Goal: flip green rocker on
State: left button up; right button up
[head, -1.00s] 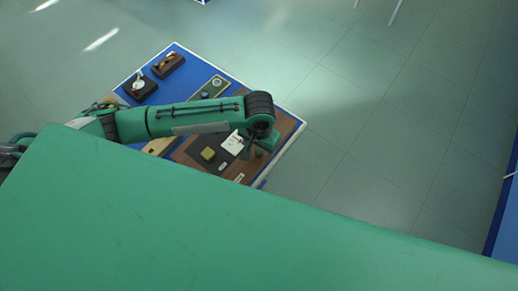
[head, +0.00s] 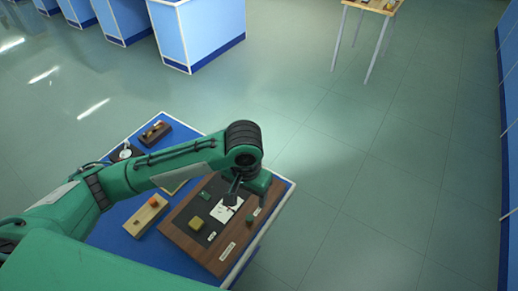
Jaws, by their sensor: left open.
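My left arm reaches in from the left over a blue-topped bench (head: 120,244). My left gripper (head: 231,197) is small and dark, open, and points down above a brown board (head: 180,233). A white card (head: 226,211) and a yellow block (head: 196,223) lie on the board's dark panel. My right gripper is not in view.
A pale wooden block with an orange knob (head: 153,202) stands left of the board. A dark brown block (head: 156,131) and a black-based device (head: 122,154) stand at the back. My forearm hides part of the bench. The floor to the right is clear.

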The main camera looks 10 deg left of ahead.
aim_at(204, 195)
jog(key=k+l, duration=0.65)
jog(key=k, duration=0.25)
